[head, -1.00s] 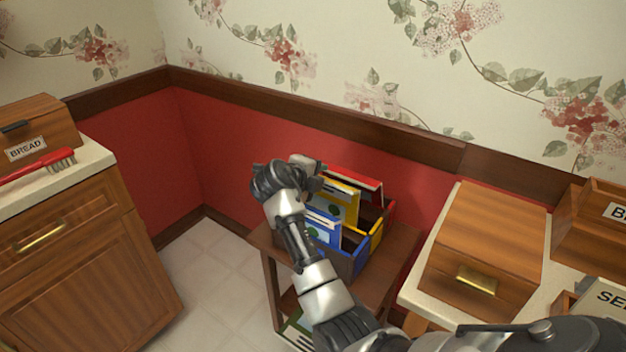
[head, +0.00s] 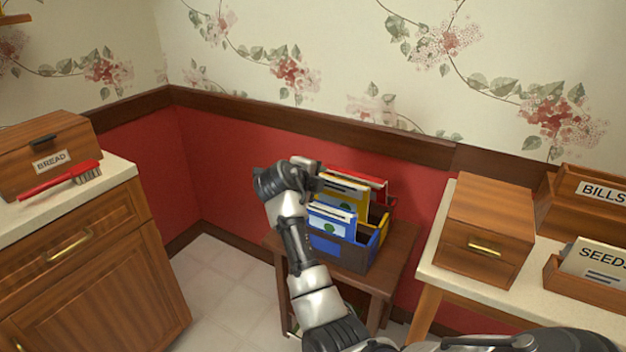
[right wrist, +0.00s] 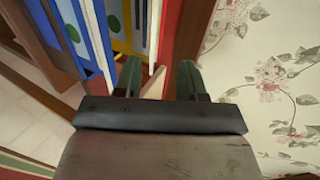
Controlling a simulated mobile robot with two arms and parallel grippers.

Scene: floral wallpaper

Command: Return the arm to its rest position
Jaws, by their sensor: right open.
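My right arm reaches up from the lower right in the head view. Its gripper (head: 306,168) is above the left rear of the coloured file boxes, partly hidden behind my wrist. In the right wrist view the gripper (right wrist: 158,80) is open, its two dark green fingers apart. My left gripper is not in view.
A blue box (head: 345,252), a yellow box (head: 383,222) and a red file (head: 365,179) stand on a small wooden table (head: 400,250) by the red wall. A wooden cabinet (head: 85,270) stands left; a counter (head: 545,300) with wooden boxes stands right.

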